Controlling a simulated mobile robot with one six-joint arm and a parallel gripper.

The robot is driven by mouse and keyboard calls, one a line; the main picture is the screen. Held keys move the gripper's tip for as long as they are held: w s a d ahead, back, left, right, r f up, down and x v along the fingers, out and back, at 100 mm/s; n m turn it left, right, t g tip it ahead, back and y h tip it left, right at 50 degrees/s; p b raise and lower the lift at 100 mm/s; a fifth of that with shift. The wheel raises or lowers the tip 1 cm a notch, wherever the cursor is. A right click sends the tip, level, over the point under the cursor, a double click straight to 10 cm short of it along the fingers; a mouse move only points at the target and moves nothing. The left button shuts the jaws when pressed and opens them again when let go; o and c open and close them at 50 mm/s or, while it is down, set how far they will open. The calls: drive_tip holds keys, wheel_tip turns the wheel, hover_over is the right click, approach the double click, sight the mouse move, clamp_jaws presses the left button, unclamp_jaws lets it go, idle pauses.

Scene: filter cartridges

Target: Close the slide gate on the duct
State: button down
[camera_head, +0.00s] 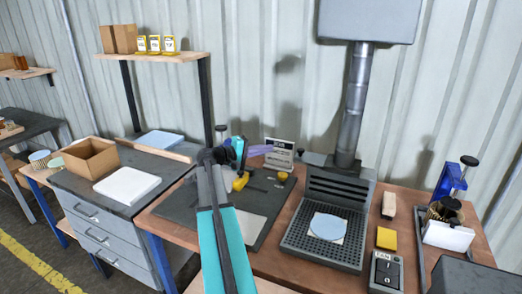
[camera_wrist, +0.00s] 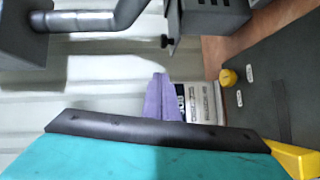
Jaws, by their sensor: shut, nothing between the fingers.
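The grey duct (camera_head: 355,105) rises from a dark slotted extraction box (camera_head: 340,190) to a grey housing (camera_head: 370,18) on the wall. The duct also shows in the wrist view (camera_wrist: 90,20), turned sideways. A dark plate (camera_head: 317,158) juts out to the left at the duct's foot; it looks like the slide gate, and in the wrist view it shows as a dark tab (camera_wrist: 173,25) with a small knob. My gripper (camera_head: 268,149) is shut and empty, left of the plate and apart from it. Its purple fingers (camera_wrist: 160,98) show in the wrist view. How far the gate is out is hard to tell.
A white sign (camera_head: 279,153) stands behind my fingers. A dark mat (camera_head: 255,205) with yellow-handled tools lies below. A pale blue disc (camera_head: 327,226) rests on the grate. A yellow block (camera_head: 386,238), a switch box (camera_head: 386,270) and a blue clamp stand (camera_head: 450,180) are at right.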

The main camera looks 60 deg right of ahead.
drive_tip(key=s+d+f+p, duration=0.1)
drive_tip(key=s+d+p, duration=0.3)
drive_tip(key=s+d, duration=0.2)
drive_tip(key=shift+s+d+f, duration=0.2)
drive_tip(key=shift+s+f, duration=0.1)
drive_tip(key=shift+s, duration=0.45)
